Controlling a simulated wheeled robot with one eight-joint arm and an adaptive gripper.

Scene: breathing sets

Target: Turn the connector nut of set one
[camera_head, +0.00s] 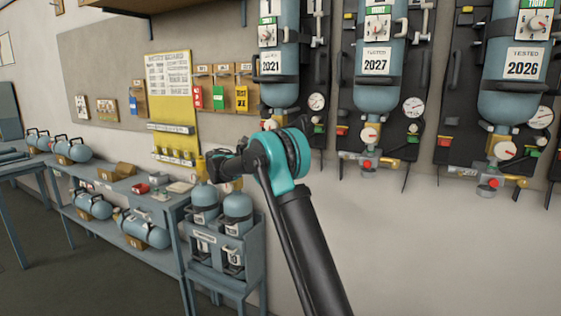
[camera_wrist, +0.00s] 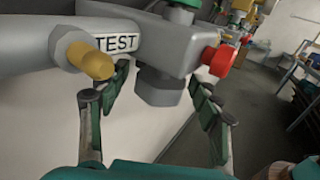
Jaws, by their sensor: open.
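Set one appears to be the leftmost wall set, with a blue cylinder (camera_head: 280,82) and a card reading 2021. My arm covers part of its lower fittings in the head view. In the wrist view a grey fitting (camera_wrist: 187,45) labelled TEST fills the top, with a brass-coloured end (camera_wrist: 95,62) at left and a red knob (camera_wrist: 222,62) at right. A grey hexagonal nut (camera_wrist: 160,86) hangs below it; I cannot tell whether it is the connector nut. My gripper (camera_wrist: 162,92) is open, its fingers left and right of this nut with gaps showing. Its fingertips are unclear in the head view.
More wall sets hang to the right, marked 2027 (camera_head: 376,62) and 2026 (camera_head: 522,65). A yellow board (camera_head: 170,95) hangs behind. The lower right wall is bare.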

